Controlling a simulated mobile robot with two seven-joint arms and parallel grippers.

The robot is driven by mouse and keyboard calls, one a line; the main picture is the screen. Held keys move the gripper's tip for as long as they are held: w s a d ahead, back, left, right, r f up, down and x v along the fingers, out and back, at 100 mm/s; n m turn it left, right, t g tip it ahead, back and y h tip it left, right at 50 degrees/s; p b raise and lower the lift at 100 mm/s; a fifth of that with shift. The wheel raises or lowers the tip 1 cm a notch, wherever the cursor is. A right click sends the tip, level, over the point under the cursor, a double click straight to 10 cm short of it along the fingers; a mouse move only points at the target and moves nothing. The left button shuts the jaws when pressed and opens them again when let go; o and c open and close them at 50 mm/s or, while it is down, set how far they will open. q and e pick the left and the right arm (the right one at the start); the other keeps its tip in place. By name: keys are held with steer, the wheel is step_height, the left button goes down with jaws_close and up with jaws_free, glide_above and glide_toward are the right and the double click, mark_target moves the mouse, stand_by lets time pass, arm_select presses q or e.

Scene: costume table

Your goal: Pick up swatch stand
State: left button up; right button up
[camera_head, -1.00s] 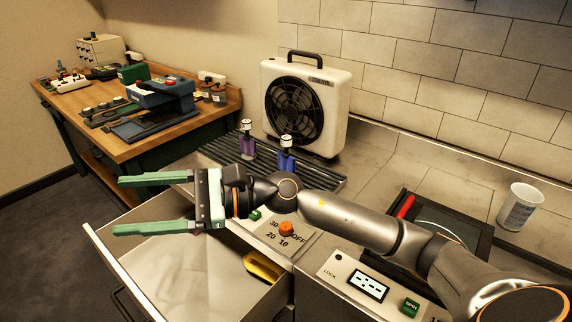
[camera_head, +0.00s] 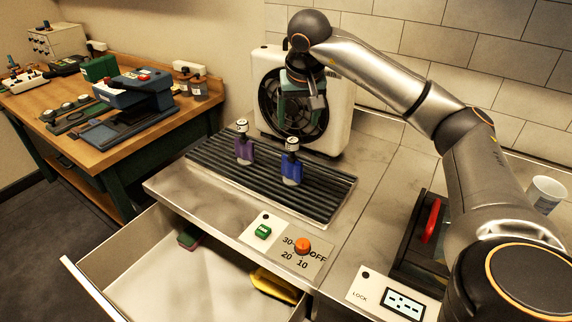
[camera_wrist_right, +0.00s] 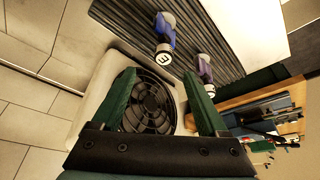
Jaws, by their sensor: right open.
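Two small upright pieces with round-labelled light tops stand on the dark ribbed rack (camera_head: 325,195): a purple one (camera_head: 244,151) and a blue one (camera_head: 291,168). I cannot tell which is called the swatch stand. My right gripper (camera_head: 303,102) hangs in front of the fan, above and behind the pieces, apart from both. In the right wrist view its two green fingers (camera_wrist_right: 161,80) are spread and empty, with the fan between them. The blue piece (camera_wrist_right: 165,32) and purple piece (camera_wrist_right: 204,70) show beyond the fingers. My left gripper is out of view.
The white fan (camera_head: 345,125) stands close behind the rack. An open drawer (camera_head: 150,275) with a yellow item (camera_head: 273,285) is in front. A dial panel (camera_head: 285,243) lies before the rack. A red-handled dark device (camera_head: 431,222) and white cup (camera_head: 546,193) are right.

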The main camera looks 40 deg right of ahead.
mark_target(293, 141)
steer(key=x, duration=0.4)
steer(key=shift+s+f, duration=0.1)
steer(key=shift+f, duration=0.2)
steer(key=shift+a+p+x, duration=0.15)
steer(key=shift+p+x, duration=0.15)
steer(key=shift+x, duration=1.25)
steer(key=shift+a+p+x, duration=0.2)
steer(key=shift+p+x, duration=0.1)
steer(key=shift+x, duration=1.3)
steer(key=shift+c, duration=0.3)
jaws_close()
steer(key=shift+r, duration=0.1)
